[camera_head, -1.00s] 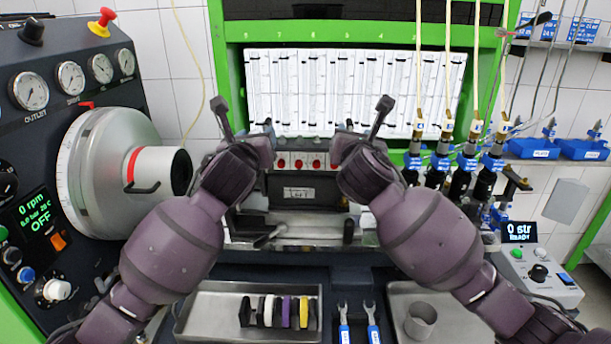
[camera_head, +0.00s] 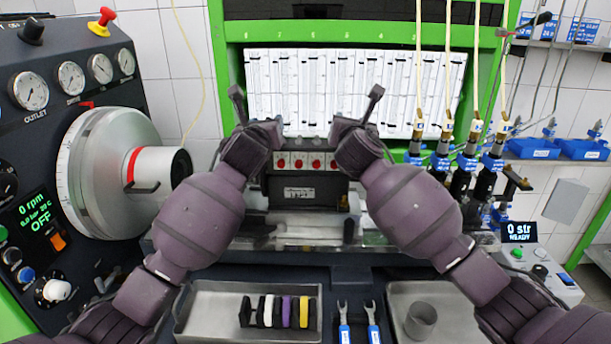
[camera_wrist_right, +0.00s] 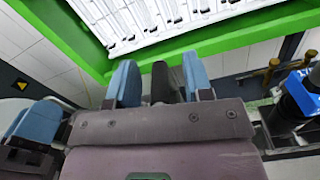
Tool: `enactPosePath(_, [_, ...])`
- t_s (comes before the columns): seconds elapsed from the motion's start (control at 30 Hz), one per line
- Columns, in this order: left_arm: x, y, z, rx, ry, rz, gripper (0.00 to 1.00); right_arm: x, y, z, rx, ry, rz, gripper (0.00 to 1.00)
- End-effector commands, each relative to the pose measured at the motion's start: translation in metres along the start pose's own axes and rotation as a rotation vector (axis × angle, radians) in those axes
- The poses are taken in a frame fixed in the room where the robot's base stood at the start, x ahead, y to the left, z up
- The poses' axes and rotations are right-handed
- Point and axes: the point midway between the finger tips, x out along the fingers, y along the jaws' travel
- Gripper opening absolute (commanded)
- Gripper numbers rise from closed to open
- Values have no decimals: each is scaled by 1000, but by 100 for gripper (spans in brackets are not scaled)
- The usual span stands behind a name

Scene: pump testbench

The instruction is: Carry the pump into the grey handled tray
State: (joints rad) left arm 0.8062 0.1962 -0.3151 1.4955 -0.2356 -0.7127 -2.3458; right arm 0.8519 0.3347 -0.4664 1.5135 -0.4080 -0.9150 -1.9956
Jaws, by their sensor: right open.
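The pump appears to be the dark block (camera_head: 303,190) with a white label and a row of red-capped parts on top. It sits on the bench at the middle of the head view. My left gripper (camera_head: 255,110) is raised at its upper left, fingers apart and empty. My right gripper (camera_head: 356,110) is raised at its upper right, open and empty. In the right wrist view its blue fingers (camera_wrist_right: 160,85) are spread, with a dark part between them. Two grey metal trays lie in front, a left one (camera_head: 205,302) and a right one (camera_head: 460,325); I cannot make out handles.
Several coloured rings (camera_head: 285,311) stand in the left tray and a metal cup (camera_head: 421,321) in the right one. Two blue-handled wrenches (camera_head: 372,325) lie between. A large round drive (camera_head: 105,175) is at left, hanging injectors (camera_head: 468,160) at right.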

Motion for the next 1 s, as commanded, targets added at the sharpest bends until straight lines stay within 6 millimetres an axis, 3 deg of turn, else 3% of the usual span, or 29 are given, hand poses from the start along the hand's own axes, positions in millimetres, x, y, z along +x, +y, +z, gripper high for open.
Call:
enactPosePath(0.03, [0, 0, 0, 0, 0, 0, 49, 0, 0, 0, 0, 0, 0, 46])
enactPosePath(0.3, [0, 0, 0, 0, 0, 0, 8, 0, 0, 0, 0, 0, 0, 5])
enactPosePath(0.37, [0, 0, 0, 0, 0, 0, 0, 0, 0, 0, 0, 0, 0, 0])
enactPosePath(1.0, [0, -1, 0, 0, 0, -2, 0, 0, -1, 0, 3, 1, -2, 0])
